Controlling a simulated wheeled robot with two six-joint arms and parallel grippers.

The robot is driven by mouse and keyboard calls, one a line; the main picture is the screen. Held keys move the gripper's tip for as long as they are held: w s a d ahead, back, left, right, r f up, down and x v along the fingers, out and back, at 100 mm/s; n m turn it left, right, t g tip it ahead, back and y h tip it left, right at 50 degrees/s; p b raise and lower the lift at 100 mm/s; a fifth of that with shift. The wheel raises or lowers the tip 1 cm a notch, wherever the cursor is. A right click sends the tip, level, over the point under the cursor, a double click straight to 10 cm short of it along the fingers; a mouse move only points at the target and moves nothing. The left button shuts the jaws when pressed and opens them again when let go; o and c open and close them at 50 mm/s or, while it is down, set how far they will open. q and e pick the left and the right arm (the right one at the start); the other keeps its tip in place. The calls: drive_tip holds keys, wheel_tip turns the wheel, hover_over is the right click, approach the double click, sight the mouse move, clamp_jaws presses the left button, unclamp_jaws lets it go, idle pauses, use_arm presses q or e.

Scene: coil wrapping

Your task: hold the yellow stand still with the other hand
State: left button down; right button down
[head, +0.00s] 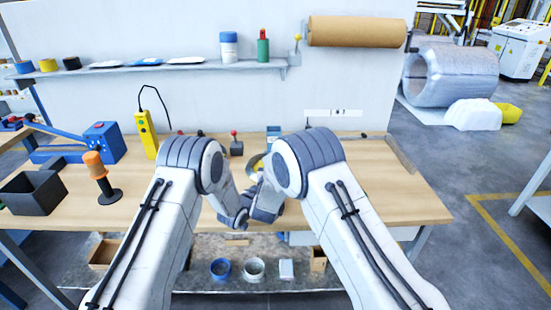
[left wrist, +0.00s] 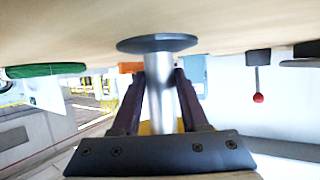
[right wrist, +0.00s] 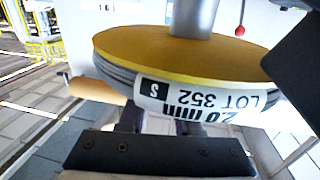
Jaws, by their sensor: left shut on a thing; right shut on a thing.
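The yellow stand has a flat dark round base (left wrist: 158,43), a silver post (left wrist: 160,95) and a round yellow plate (right wrist: 150,50). Both wrist views are upside down. My left gripper (left wrist: 160,75) is shut with its fingers on either side of the post, near the base. In the head view my arms cover most of the stand; a yellow edge (head: 255,162) shows.
A black bin (head: 32,194), an orange-handled tool (head: 98,172), a blue device (head: 103,140) and a yellow remote (head: 147,133) are on the table's left. A brown roll (head: 357,31) hangs above. The table's right side (head: 390,190) is mostly clear.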

idle(0.3)
drive_tip(key=c, duration=0.6)
unclamp_jaws()
drive_tip(key=s+a, duration=0.2)
drive_tip(key=s, duration=1)
drive_tip(key=shift+w, duration=0.15)
